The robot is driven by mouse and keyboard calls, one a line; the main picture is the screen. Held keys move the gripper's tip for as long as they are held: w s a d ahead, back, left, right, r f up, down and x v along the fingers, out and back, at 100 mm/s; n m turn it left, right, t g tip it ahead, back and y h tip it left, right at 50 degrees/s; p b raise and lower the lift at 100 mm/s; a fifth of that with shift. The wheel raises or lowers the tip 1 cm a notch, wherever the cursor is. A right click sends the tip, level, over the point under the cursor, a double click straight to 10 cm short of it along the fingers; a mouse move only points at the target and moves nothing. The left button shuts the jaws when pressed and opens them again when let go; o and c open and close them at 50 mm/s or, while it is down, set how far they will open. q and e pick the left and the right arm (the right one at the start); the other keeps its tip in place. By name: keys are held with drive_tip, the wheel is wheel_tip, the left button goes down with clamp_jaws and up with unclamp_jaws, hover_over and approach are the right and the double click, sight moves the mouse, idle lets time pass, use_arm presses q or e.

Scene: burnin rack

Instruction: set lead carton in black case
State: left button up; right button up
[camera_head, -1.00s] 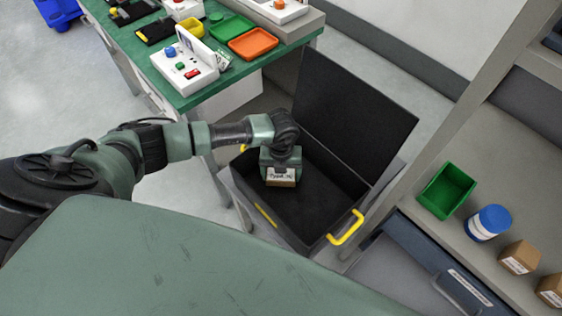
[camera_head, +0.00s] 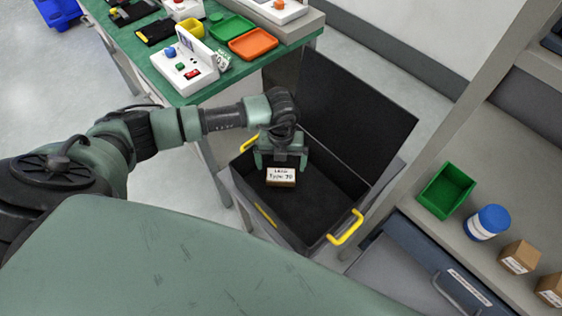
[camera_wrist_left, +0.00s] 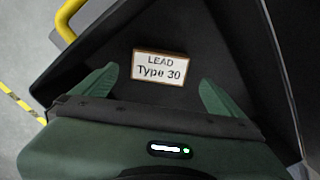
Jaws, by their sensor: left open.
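The lead carton (camera_head: 281,177) is a small brown box with a white label. It rests inside the open black case (camera_head: 318,205), toward its left part. In the left wrist view the carton (camera_wrist_left: 159,67) shows the label "LEAD Type 30". My left gripper (camera_head: 281,163) is over the case, just behind and above the carton. In the left wrist view its green fingers (camera_wrist_left: 157,88) are spread wide, with clear gaps on both sides of the carton. My right gripper is out of view.
The case's lid (camera_head: 352,112) stands open at the back, and a yellow handle (camera_head: 345,228) sticks out in front. A green workbench (camera_head: 190,92) with trays and devices is at upper left. A shelf at right holds a green bin (camera_head: 446,191), a blue-lidded jar (camera_head: 487,223) and brown cartons (camera_head: 520,257).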

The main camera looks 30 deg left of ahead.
sight(281, 175)
use_arm(q)
drive_tip(key=shift+r, duration=2.75)
